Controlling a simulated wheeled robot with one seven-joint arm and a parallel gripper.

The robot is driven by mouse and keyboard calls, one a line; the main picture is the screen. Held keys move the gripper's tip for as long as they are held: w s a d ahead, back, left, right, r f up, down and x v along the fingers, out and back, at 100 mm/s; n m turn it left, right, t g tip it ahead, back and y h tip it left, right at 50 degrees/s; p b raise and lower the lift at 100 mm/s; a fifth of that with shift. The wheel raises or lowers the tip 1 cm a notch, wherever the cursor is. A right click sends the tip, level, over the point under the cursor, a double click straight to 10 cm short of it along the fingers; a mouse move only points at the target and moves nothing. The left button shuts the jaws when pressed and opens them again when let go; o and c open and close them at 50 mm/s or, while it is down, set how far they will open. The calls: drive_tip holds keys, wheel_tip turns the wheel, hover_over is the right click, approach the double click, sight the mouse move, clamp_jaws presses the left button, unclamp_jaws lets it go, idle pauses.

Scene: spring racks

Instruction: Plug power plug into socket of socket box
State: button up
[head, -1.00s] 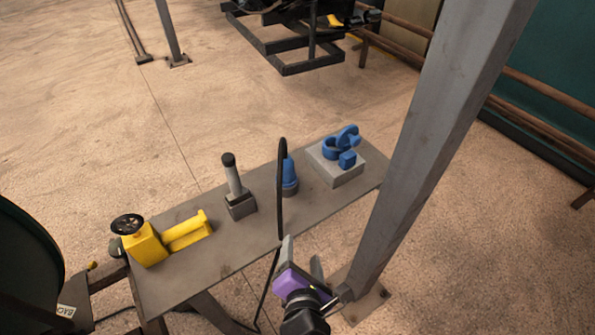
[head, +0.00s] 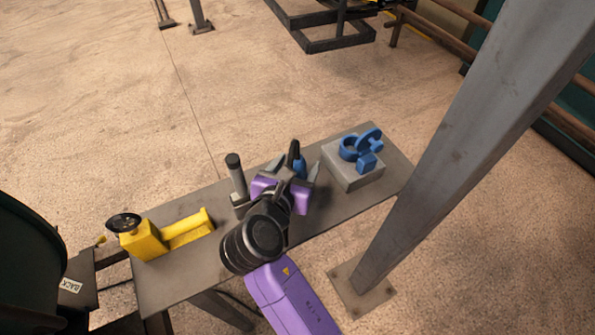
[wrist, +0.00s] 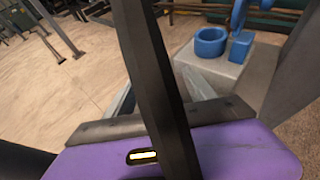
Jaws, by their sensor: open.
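The blue power plug (head: 299,161) stands upright on the narrow table, with its black cable rising from its top. My gripper (head: 295,168) is open, with one finger on each side of the plug in the head view. I cannot tell whether the fingers touch it. My purple gripper body hides the plug's lower part. In the wrist view the black cable (wrist: 158,85) crosses close in front of the lens and hides the plug. The socket box (head: 352,178) is a grey block with a blue round socket and raised lid, right of my gripper. It also shows in the wrist view (wrist: 228,70).
A grey upright handle on a block (head: 236,175) stands just left of my gripper. A yellow valve-like part (head: 150,240) with a black handwheel lies farther left on the table (head: 195,285). A thick grey post (head: 430,165) rises close to the table's right end.

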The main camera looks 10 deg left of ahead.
drive_tip(key=shift+x, duration=1.5)
drive_tip(key=shift+c, duration=0.2)
clamp_jaws()
drive_tip(key=shift+r, duration=0.1)
